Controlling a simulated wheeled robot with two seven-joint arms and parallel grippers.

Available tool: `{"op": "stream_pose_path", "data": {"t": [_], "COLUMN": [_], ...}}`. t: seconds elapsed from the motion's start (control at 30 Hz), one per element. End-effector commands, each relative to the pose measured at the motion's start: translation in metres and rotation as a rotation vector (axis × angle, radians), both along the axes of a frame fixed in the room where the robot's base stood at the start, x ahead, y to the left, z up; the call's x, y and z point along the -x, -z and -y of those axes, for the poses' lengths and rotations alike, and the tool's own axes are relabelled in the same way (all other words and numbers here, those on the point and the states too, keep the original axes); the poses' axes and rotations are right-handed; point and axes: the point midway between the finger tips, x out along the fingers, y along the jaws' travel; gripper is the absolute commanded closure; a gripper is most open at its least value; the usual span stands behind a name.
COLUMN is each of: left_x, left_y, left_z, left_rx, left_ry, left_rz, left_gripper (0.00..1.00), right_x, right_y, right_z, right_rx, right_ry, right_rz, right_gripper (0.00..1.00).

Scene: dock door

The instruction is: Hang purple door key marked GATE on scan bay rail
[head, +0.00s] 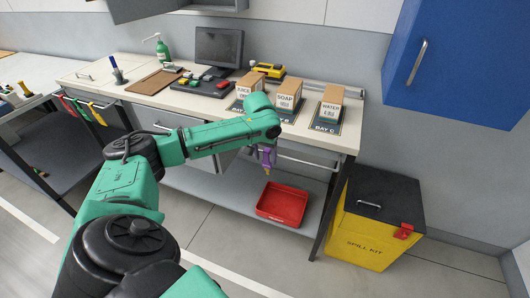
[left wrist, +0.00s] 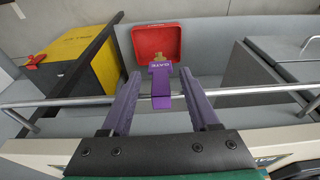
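The purple door key marked GATE (left wrist: 160,80) is between my left gripper's fingers in the left wrist view, its brass end away from the gripper, towards the floor. It also shows, small, in the head view (head: 267,162). My left gripper (left wrist: 161,78) is open around it, with a visible gap on each side of the tag. The scan bay rail (left wrist: 55,102) runs across behind the fingers, and the tag's near end overlaps it. It also shows below the bench front in the head view (head: 310,163). Whether the key's hook is around the rail is hidden. My right gripper is not visible.
A red bin (head: 283,204) sits on the lower shelf below the rail. A yellow spill kit box (head: 365,235) stands right of the bench. Boxes, including SOAP (head: 287,95), stand on the bench top. Other keys (head: 95,112) hang at the left bench.

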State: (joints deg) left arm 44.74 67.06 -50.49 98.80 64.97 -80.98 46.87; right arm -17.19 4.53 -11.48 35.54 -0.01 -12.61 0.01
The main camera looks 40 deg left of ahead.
Motion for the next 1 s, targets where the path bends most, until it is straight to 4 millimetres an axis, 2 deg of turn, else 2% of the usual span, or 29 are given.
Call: {"op": "stream_pose_path", "data": {"t": [0.17, 0.27, 0.37, 0.6, 0.7, 0.83, 1.0], "left_x": [0.000, 0.002, 0.006, 0.019, 0.024, 0.027, 0.028], "left_y": [-0.001, -0.011, -0.033, -0.104, -0.126, -0.140, -0.143], "left_z": [0.000, 0.001, 0.002, 0.008, 0.009, 0.010, 0.010], "left_rx": [0.000, 0.001, -0.001, 0.001, 0.001, 0.001, 0.000], "left_ry": [0.000, -0.001, 0.001, 0.002, 0.000, 0.000, 0.000], "left_rz": [0.000, 0.003, 0.005, 0.006, 0.003, 0.001, 0.000], "left_gripper": [0.39, 0.39, 0.39, 0.39, 0.39, 0.39, 0.39], "right_x": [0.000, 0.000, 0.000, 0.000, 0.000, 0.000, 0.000], "right_y": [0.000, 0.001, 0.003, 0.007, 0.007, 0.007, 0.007], "right_z": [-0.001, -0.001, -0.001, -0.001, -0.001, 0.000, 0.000], "right_rx": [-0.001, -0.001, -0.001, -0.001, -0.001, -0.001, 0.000], "right_ry": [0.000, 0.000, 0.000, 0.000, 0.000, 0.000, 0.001], "right_rz": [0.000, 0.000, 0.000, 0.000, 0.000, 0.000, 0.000], "right_gripper": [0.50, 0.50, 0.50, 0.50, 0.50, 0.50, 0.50]}}
